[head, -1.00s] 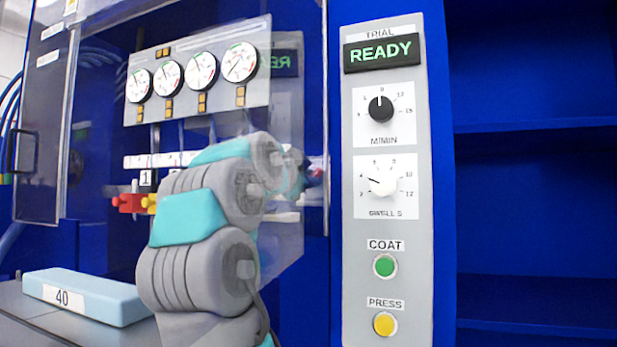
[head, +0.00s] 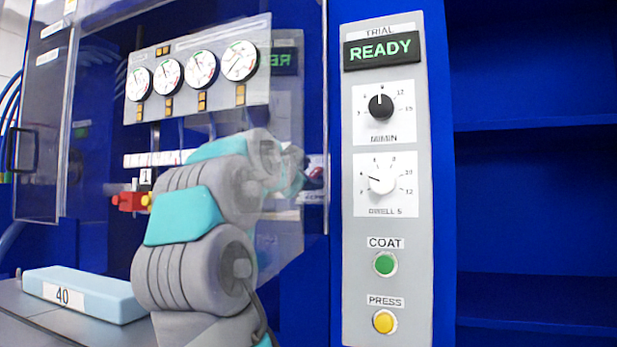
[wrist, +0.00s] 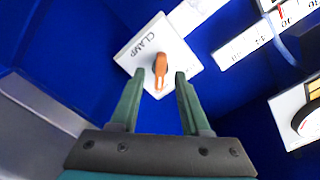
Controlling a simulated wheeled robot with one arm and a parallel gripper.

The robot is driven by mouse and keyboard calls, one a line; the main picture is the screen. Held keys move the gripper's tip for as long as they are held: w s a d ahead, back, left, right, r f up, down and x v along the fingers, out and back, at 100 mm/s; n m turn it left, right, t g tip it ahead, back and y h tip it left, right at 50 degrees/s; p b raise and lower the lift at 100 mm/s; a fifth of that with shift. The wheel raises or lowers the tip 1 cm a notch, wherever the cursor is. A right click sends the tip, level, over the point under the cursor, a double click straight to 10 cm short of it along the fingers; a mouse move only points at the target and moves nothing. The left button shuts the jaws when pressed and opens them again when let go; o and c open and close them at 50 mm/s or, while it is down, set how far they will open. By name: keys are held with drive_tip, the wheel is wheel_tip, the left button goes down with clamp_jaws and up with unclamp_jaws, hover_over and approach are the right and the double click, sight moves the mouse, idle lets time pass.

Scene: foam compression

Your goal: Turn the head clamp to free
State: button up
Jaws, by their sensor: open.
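The clamp knob (wrist: 160,68) is an orange lever on a white plate (wrist: 183,58) marked CLAMP, in the wrist view. Its pointed end reaches down toward my gripper in that picture. My gripper (wrist: 155,78) is open, with one green finger on each side of the lever's line. The fingertips look close to the lever, but I cannot tell how far off they are in depth. In the head view my arm reaches into the machine. My gripper and the clamp knob are hidden there behind the arm and the see-through panel.
A grey panel (head: 390,240) with a READY display (head: 382,50), two dials and two buttons stands to the right. Four-dial gauges aside, a clear door (head: 45,150) stands open at left. A blue foam block (head: 100,298) marked 40 lies on the bench.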

drive_tip(key=b+v, duration=0.1)
drive_tip(key=v, duration=0.6)
drive_tip(key=shift+s, duration=0.1)
